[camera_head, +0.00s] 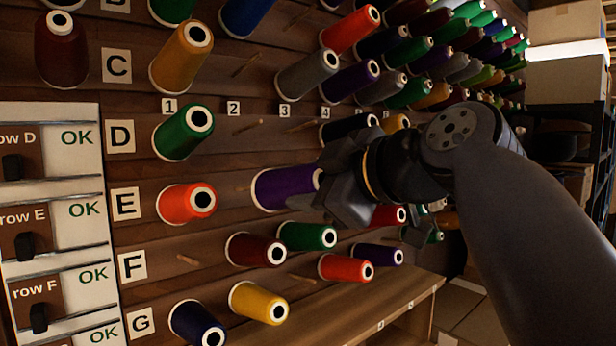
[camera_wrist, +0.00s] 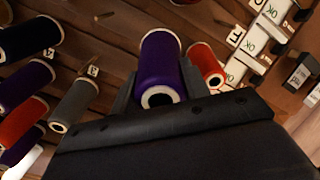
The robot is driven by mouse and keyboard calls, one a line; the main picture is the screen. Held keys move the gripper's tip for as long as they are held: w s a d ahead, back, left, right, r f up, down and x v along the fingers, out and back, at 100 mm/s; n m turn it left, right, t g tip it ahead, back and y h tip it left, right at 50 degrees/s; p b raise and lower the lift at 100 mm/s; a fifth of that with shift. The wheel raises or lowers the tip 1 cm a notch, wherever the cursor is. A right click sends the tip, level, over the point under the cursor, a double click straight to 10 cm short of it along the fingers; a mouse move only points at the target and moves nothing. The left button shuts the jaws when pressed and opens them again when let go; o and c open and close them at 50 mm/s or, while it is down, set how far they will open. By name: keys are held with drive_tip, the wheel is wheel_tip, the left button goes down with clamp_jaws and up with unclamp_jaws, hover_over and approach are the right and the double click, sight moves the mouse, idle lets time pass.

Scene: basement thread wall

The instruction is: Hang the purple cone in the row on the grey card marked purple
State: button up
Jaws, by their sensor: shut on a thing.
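The purple cone (camera_head: 284,188) is in my gripper (camera_head: 328,186), at row E of the slanted thread wall, right of the orange-red cone (camera_head: 180,203). Its wide end faces the boards. In the wrist view the purple cone (camera_wrist: 160,66) sits between the two fingers of my gripper (camera_wrist: 160,84), its white-rimmed narrow end towards me. I cannot tell whether it is on a peg or just off the wall. Other purple cones hang higher up (camera_head: 350,80) and lower right (camera_head: 378,255). I see no grey card marked purple.
A green cone (camera_head: 180,134) hangs above in row D, with bare pegs to its right. Dark red (camera_head: 254,250) and green (camera_head: 306,237) cones hang close below my gripper. A panel of row switches (camera_head: 50,220) is at left, and a wooden ledge (camera_head: 370,310) below.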

drive_tip(key=p+x, duration=0.2)
drive_tip(key=x, duration=0.4)
drive_tip(key=shift+r, duration=0.2)
drive_tip(key=shift+x, duration=2.05)
drive_tip(key=shift+f+b, duration=0.35)
drive_tip(key=shift+b, duration=0.3)
drive_tip(key=o, duration=1.2)
drive_tip(key=shift+o, duration=0.2)
drive_tip(key=b+v, duration=0.2)
drive_tip(key=v, duration=0.7)
drive_tip(key=shift+s+d+b, duration=0.1)
drive_tip(key=shift+d+b, duration=0.15)
drive_tip(key=shift+b, duration=0.05)
drive_tip(key=shift+v, duration=0.8)
drive_tip(key=shift+a+r, duration=0.1)
